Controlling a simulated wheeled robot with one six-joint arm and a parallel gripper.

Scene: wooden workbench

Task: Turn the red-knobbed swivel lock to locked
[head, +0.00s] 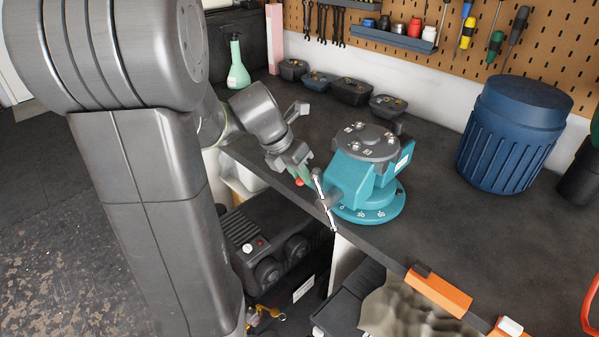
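A teal vise (352,183) stands near the front edge of the workbench on a round swivel base (385,212) with white marks. A small red knob (299,182) shows at the vise's left side, just below my gripper's fingers. Most of the swivel lock's lever is hidden. My gripper (298,170) reaches down from the upper left, its fingers at or very near the red knob. I cannot tell whether they touch it or how far apart they are. The vise's silver handle bar (324,203) hangs tilted just right of the knob, close to my fingers.
A blue ribbed bin (512,135) stands on the right of the bench. Small dark trays (351,90) and a green spray bottle (238,65) line the back. An orange clamp (438,291) sits on the front edge. The bench between vise and bin is clear.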

